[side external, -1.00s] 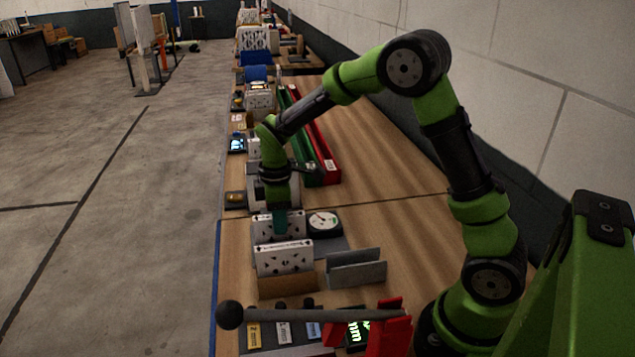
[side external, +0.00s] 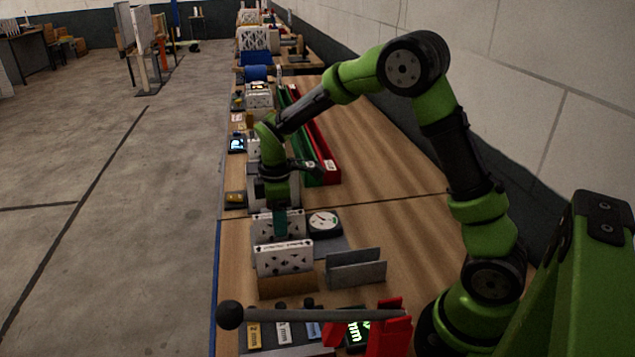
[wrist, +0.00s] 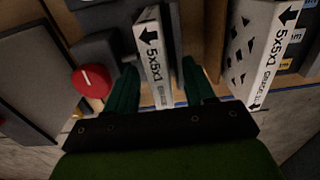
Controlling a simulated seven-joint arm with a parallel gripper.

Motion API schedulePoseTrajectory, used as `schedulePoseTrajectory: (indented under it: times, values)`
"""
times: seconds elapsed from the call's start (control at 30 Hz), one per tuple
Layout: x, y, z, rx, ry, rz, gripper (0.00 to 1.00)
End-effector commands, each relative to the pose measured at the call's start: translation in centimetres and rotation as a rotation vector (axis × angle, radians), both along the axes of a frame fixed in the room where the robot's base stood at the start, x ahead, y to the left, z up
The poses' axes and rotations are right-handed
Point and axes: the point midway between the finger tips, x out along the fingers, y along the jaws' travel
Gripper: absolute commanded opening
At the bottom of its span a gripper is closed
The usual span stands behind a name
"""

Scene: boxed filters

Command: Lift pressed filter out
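A white boxed filter (side external: 265,222) with dark printed marks stands upright behind a second one in the side view. In the wrist view this filter (wrist: 151,50), marked "5x5x1" with a black arrow, lies between the two green fingers of my gripper (wrist: 160,88). Gaps show on both sides of it, so the gripper looks open around it. In the side view my gripper (side external: 281,222) points down at this filter. The second white filter (side external: 284,258) stands in front in a brown cardboard holder (side external: 288,284); it also shows at right in the wrist view (wrist: 262,50).
A round dial gauge (side external: 323,222) sits right of the filters. A grey slotted holder (side external: 355,268) stands in front of it. A long lever (side external: 310,315) crosses the front beside a red clamp (side external: 388,330). Bare tabletop (side external: 400,235) lies to the right.

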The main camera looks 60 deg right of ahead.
Motion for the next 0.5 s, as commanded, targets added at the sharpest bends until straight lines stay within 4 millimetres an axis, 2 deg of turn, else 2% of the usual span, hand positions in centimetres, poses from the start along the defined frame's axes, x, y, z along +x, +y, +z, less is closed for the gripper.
schedulePoseTrajectory:
  times: [0.33,0.5]
  values:
    - [0.0,0.0,0.3,0.000,-0.001,0.000,0.55]
    - [0.1,0.0,2.6,0.000,-0.006,0.000,0.55]
